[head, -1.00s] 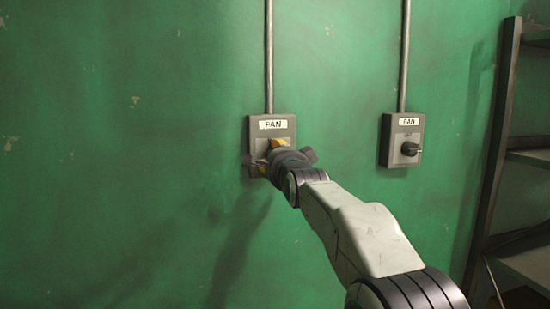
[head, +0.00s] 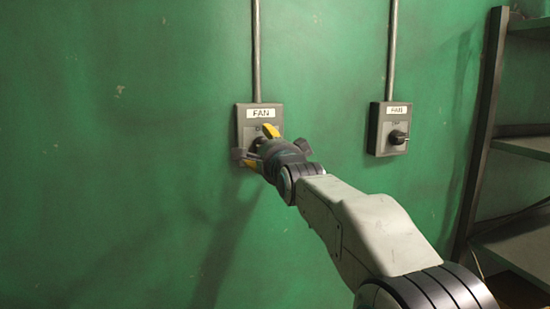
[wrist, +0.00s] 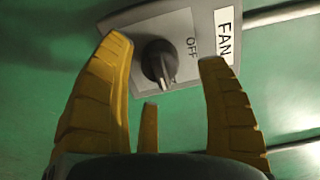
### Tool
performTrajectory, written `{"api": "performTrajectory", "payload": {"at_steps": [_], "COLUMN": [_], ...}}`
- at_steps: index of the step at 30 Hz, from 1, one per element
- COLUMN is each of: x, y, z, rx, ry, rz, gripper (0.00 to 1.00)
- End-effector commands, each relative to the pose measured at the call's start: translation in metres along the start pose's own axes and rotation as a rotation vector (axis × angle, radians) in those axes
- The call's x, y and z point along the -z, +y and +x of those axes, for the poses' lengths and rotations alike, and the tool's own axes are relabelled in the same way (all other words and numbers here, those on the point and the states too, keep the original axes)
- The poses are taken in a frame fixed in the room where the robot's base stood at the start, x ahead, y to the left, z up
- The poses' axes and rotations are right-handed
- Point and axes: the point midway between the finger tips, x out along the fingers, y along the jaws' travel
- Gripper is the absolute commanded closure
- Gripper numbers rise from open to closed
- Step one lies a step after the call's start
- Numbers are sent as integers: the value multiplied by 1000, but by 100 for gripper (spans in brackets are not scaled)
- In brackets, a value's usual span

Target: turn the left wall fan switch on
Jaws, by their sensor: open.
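The left fan switch is a grey wall box (head: 243,112) with a white FAN label, at the foot of a conduit. In the head view my gripper (head: 260,147) is in front of its lower part and hides most of its knob. In the wrist view the dark round knob (wrist: 158,60) lies between my open yellow fingers (wrist: 165,52). A gap shows on each side of it, so I am not holding it. The knob's ridge runs roughly up and down in that picture. The word OFF is printed beside it, toward the FAN label.
A second, similar FAN switch box (head: 378,120) with a dark knob (head: 398,137) is on the same green wall to the right. A dark-framed shelf (head: 482,140) stands at the far right. The wall left of the left switch is bare.

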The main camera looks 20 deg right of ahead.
Motion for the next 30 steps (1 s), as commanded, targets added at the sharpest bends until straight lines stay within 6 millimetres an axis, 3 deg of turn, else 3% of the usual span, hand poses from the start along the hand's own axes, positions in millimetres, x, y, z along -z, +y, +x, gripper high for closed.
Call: {"api": "performTrajectory", "payload": {"at_steps": [6,15,30], "x": [0,0,0], "y": [-2,-1,0], "z": [-36,-71,-83], "rx": [3,2,1], "ry": [0,0,0], "rz": [0,0,0], "gripper": [33,33,33]}}
